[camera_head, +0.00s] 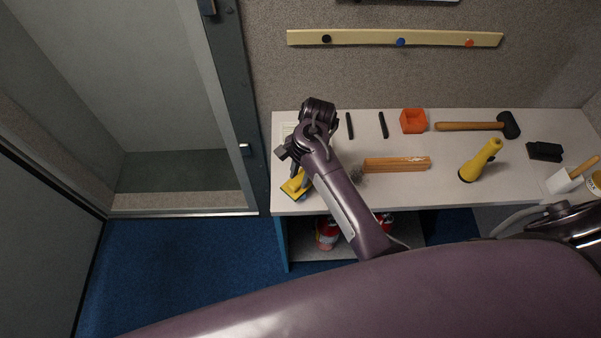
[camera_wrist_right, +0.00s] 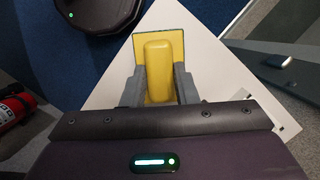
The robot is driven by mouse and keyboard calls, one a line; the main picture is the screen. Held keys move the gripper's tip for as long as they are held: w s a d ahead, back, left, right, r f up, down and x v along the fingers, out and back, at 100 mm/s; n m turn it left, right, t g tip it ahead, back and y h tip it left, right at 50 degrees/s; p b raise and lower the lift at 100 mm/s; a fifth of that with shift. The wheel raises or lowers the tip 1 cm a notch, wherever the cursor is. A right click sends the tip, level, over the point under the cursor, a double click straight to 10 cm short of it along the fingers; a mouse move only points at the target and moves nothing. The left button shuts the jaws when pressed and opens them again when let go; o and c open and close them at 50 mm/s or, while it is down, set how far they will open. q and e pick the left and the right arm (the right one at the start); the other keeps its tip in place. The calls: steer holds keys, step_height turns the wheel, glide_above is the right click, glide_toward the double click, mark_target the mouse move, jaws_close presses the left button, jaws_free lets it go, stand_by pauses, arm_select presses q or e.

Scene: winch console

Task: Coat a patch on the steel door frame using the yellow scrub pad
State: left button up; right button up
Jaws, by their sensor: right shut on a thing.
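The yellow scrub pad (camera_head: 295,187) is at the left front corner of the counter, below my right gripper (camera_head: 287,160). In the right wrist view the two grey fingers of my right gripper (camera_wrist_right: 159,88) are closed on the sides of the raised yellow grip of the pad (camera_wrist_right: 158,60). The pad's flat base spreads out beyond the fingertips; its underside is hidden. The steel door frame (camera_head: 236,105) stands upright just left of the counter, apart from the pad in the head view. My left gripper is not in view.
Red canisters (camera_head: 327,233) stand on the shelf below. Blue floor (camera_head: 180,260) is clear before the doorway.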

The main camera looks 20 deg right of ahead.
mark_target(301, 178)
steer(key=shift+f, duration=0.65)
stand_by(1.9)
steer(key=shift+r, duration=0.1)
steer(key=shift+r, duration=3.5)
steer(key=shift+f, duration=3.5)
